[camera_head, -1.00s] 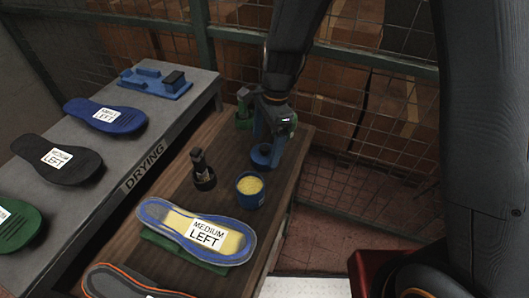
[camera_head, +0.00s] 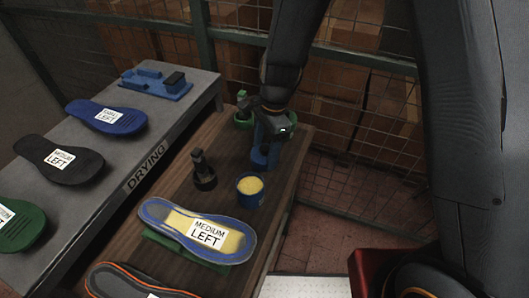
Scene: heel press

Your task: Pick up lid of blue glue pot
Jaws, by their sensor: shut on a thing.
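The blue glue pot (camera_head: 250,197) stands open on the brown wooden bench, with pale yellow glue showing inside. Its blue lid (camera_head: 259,160) is behind the pot, under my gripper (camera_head: 267,149), and is partly hidden by it. My gripper points down and is shut on the lid. I cannot tell whether the lid touches the bench.
A black tool (camera_head: 203,170) stands left of the pot. A green pot (camera_head: 243,114) is behind my gripper. A medium left sole (camera_head: 172,222) lies in front on a green support. The grey drying table (camera_head: 105,165) holds several soles and a blue fixture (camera_head: 155,83).

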